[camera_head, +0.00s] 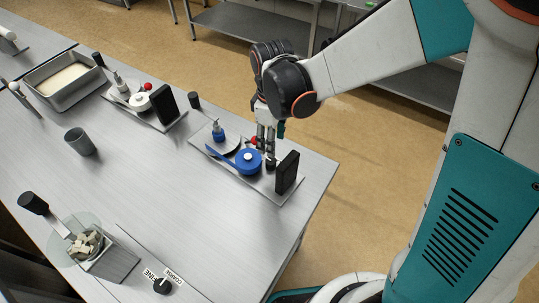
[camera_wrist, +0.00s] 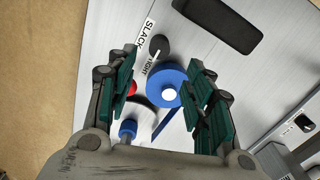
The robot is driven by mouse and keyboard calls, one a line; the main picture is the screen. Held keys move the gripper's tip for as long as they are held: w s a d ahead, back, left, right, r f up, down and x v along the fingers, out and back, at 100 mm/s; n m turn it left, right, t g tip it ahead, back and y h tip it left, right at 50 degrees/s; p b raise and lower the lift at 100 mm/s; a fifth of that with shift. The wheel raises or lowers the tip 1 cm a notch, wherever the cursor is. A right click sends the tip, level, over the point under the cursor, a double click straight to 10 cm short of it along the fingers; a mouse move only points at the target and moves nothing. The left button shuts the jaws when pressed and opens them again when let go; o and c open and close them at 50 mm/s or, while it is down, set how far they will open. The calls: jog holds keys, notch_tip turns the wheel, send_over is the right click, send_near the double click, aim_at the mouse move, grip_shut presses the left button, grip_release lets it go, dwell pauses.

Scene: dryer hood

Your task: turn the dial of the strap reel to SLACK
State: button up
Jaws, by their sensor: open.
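The strap reel is a blue drum (camera_wrist: 166,84) with a white hub on a grey plate; it also shows in the head view (camera_head: 248,162). Its small black dial (camera_wrist: 160,44) sits beside the drum, next to the labels SLACK (camera_wrist: 146,38) and TIGHT (camera_wrist: 149,70). A pale pointer mark on the dial seems to face the TIGHT side.
A black upright block (camera_head: 287,172) stands on the plate right of the dial. A red knob (camera_wrist: 132,88) and a blue-topped post (camera_head: 218,132) are close by. A similar plate with a white drum (camera_head: 139,102) lies further left.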

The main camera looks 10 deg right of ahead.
aim_at(271, 161)
notch_tip(271, 161, down, 10)
jog(key=b, duration=0.6)
jog(key=shift+f, duration=0.2)
jog(key=c, duration=1)
